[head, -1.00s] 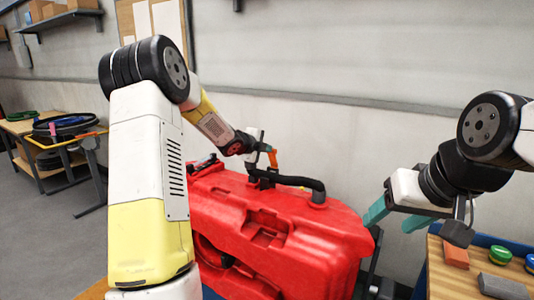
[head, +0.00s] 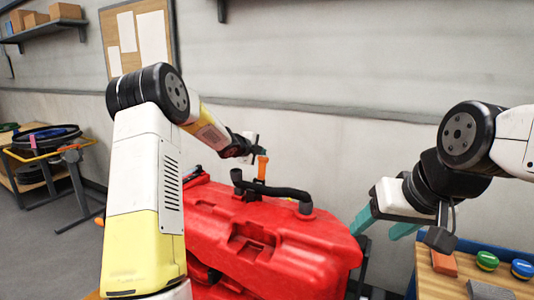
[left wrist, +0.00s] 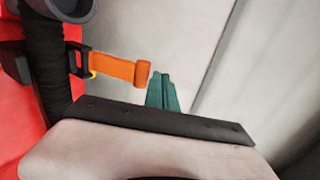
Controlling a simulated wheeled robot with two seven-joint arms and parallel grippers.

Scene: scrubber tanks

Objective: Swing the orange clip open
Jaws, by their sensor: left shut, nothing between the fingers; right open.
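The orange clip (head: 262,168) stands up at the black hose on top of the red tank (head: 265,236). In the left wrist view the clip (left wrist: 118,68) is a flat orange strap with a rolled end, reaching out from a black bracket. My left gripper (head: 257,149) is at the clip's upper end in the head view. Its teal fingers (left wrist: 163,92) are shut and empty, just beside the rolled end; I cannot tell whether they touch it. My right gripper (head: 382,226) is open and empty, right of the tank.
A black hose (head: 275,192) runs along the tank top. At the right, a wooden bench (head: 437,285) holds red and grey blocks and green and blue round pieces. A table with black rings (head: 45,138) stands at the far left.

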